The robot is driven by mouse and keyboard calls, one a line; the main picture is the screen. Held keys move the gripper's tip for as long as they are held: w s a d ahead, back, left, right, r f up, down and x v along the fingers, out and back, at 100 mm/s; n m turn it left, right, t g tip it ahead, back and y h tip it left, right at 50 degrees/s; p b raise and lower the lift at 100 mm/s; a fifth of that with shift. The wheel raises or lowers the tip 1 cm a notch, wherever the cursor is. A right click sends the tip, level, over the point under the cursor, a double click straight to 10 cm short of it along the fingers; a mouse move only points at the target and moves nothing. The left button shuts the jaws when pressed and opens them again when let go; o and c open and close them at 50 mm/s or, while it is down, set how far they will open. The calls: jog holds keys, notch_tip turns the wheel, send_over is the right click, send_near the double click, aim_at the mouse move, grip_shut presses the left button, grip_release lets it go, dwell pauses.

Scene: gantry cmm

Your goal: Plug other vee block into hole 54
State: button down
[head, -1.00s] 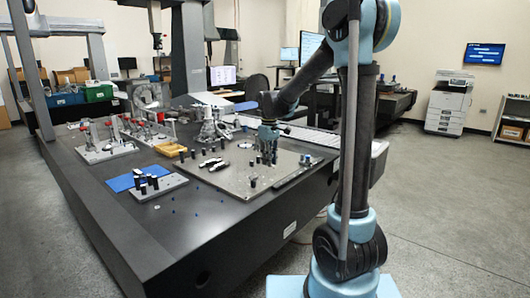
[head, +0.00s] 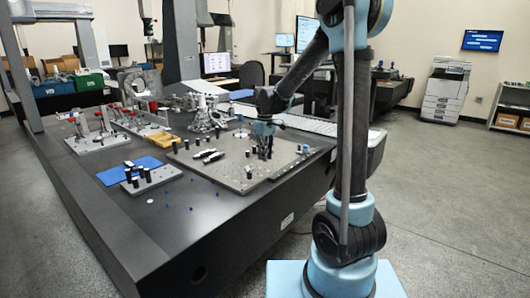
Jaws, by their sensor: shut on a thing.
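The grey plate with holes (head: 217,173) lies on the dark table, with small black and white pieces standing and lying on it. My gripper (head: 262,153) is over the right part of this plate, pointing down. It is shut on a small dark part, mostly hidden by the fingers. I cannot tell its shape, or whether it touches the plate. A small dark piece (head: 249,172) stands on the plate just in front of my gripper. Hole numbers are too small to read, so hole 54 cannot be picked out. No piece can be told for sure as a vee block.
A smaller grey block (head: 152,183) with several black pegs stands at the front left, by a blue mat (head: 112,175). A yellow tray (head: 161,139) and red-handled fixtures (head: 96,140) stand behind. Small blue dots lie on the table's otherwise clear front part.

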jog(key=shift+f, duration=1.55)
jog(key=shift+f, duration=0.9)
dwell(1.1)
jog(key=c, duration=1.4)
grip_release()
jog(key=shift+c, duration=0.2)
notch_tip(320, 180, up, 12)
jog(key=shift+f, duration=0.1)
